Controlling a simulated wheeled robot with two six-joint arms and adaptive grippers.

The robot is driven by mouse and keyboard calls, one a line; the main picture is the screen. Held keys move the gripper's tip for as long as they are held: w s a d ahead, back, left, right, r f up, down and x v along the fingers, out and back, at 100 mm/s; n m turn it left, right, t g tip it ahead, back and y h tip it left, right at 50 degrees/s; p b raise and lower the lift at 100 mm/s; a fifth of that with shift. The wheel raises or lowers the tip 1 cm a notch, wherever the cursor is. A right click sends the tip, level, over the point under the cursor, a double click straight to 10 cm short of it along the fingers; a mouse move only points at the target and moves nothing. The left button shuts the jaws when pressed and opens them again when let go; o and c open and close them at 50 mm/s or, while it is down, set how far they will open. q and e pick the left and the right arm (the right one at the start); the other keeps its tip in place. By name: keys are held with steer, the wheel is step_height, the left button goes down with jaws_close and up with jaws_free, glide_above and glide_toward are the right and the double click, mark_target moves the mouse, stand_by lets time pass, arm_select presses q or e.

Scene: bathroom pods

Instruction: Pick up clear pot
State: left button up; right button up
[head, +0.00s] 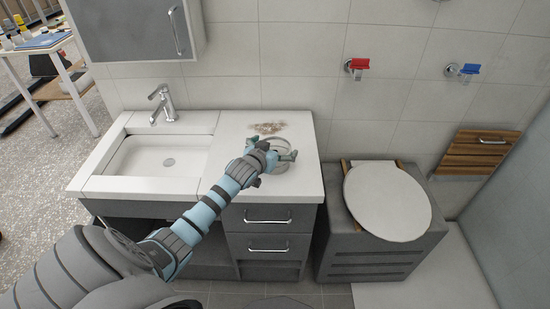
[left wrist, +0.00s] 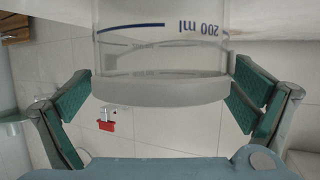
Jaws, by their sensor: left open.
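The clear pot (head: 281,144) stands on the white counter right of the basin, largely hidden behind my left gripper (head: 284,158) in the head view. In the left wrist view the clear pot (left wrist: 160,65) is see-through, with a blue "200 ml" mark appearing upside down. There my left gripper (left wrist: 163,80) is open, with one green-padded finger on each side of the pot. A gap shows between the pot and the lower part of each finger; contact at the tips is unclear. My right gripper is not in view.
A toilet (head: 387,200) stands to the right. Red (head: 357,66) and blue (head: 465,71) valves are on the wall.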

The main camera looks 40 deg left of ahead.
arm_select(q)
steer(key=c, duration=1.4)
